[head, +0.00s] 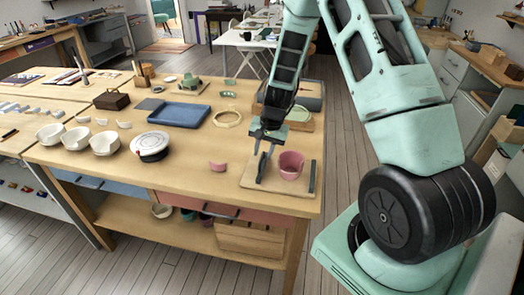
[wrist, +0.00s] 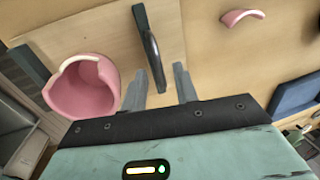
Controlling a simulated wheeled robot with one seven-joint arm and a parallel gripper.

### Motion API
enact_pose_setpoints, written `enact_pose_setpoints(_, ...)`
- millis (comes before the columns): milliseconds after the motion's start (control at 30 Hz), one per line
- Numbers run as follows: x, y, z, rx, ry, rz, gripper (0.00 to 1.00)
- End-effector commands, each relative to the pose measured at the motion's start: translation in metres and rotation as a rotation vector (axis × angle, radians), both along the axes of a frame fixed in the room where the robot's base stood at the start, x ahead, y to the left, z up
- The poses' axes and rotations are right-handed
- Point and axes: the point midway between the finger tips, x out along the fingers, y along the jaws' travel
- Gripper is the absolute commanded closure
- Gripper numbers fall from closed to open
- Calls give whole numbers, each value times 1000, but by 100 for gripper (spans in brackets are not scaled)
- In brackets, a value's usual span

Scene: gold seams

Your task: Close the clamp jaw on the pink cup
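The pink cup (head: 290,165) stands upright on a light wooden clamp board (head: 284,185) near the table's front right corner. Its rim is broken, with a pale edge, in the wrist view (wrist: 80,92). The dark clamp jaw (head: 262,168) stands left of the cup, with a gap between them; it also shows in the wrist view (wrist: 149,45). A second dark jaw (head: 313,177) stands at the board's right side, apart from the cup. My gripper (wrist: 160,78) points down with its fingers apart, one on each side of the clamp jaw's near end. Whether they touch it is unclear.
A curved pink shard (head: 217,167) lies on the table left of the board. A white round container (head: 149,146), white bowls (head: 104,143), a blue tray (head: 179,115) and a wooden ring (head: 227,118) lie farther left and back. Bare tabletop surrounds the shard.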

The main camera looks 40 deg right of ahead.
Motion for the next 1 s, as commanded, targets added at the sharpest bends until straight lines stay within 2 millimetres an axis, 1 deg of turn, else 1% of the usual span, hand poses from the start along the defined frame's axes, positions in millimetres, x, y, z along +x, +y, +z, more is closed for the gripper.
enact_pose_setpoints(300,0,0,2,-1,-1,0,69)
enact_pose_setpoints(367,0,-1,5,-1,-2,0,69)
enact_pose_setpoints(467,-1,-2,17,-2,-4,0,69)
enact_pose_setpoints(567,-4,-5,35,-3,-5,0,69)
enact_pose_setpoints(800,-13,-11,91,-3,-6,0,69)
enact_pose_setpoints(1000,-20,-16,134,-2,-4,0,69)
